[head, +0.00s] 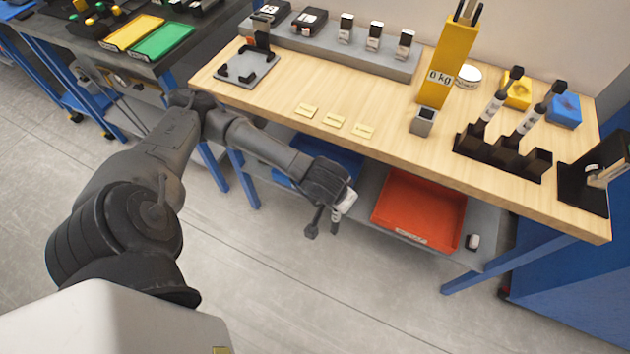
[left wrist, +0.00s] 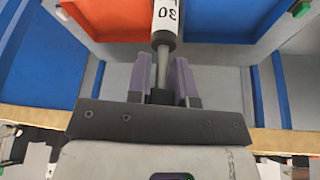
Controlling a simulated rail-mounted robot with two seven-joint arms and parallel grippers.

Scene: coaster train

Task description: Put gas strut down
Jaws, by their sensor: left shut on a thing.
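My left gripper (head: 334,208) is in front of the bench's near edge, around the height of the lower shelf. It is shut on a gas strut (head: 343,202), which is partly hidden by the hand in the head view. In the left wrist view the strut (left wrist: 165,25) shows a white body with a black printed number, a dark collar and a thin grey rod running between the two fingers (left wrist: 165,85). Two other struts (head: 493,99) (head: 531,117) stand tilted in a black slotted rack (head: 500,156) at the bench's right. My right gripper is not in view.
The wooden bench top (head: 300,80) has free room in its middle, beside three small labels (head: 333,121). A yellow post (head: 446,62) marked 0 kg and a small grey block (head: 423,121) stand left of the rack. Below are a red bin (head: 405,232) and a blue bin (head: 330,155).

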